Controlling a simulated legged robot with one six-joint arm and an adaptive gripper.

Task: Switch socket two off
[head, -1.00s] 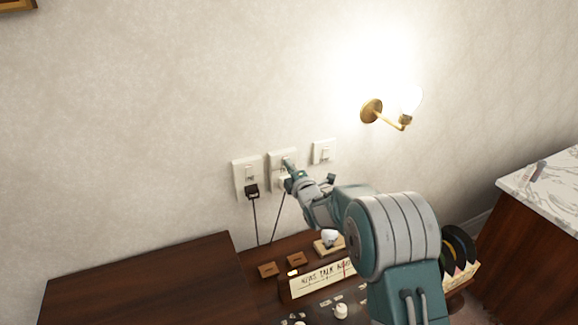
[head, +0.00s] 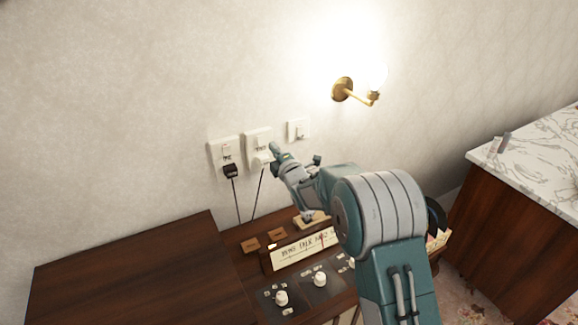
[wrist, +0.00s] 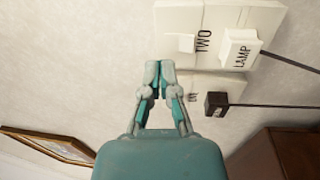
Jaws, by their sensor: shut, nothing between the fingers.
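Socket two is the middle white wall plate (head: 251,138), with a white plug (head: 261,159) in its lower part. In the wrist view the plate (wrist: 222,17) appears turned sideways, marked TWO, with a small white rocker (wrist: 187,42) and the plug marked LAMP (wrist: 240,50). The rocker's position is too small to tell. My gripper (head: 274,148) is shut and empty, in front of the plate's right edge. In the wrist view my fingertips (wrist: 159,66) appear beside the rocker, apart from it in the picture. I cannot tell the gap to the wall.
Left of it is another socket (head: 217,146) with a black plug (head: 230,171); right is a switch plate (head: 298,129). A wall lamp (head: 343,90) glows above. Below are a wooden cabinet (head: 140,275) and a radio panel with knobs (head: 281,298). Cords hang from both plugs.

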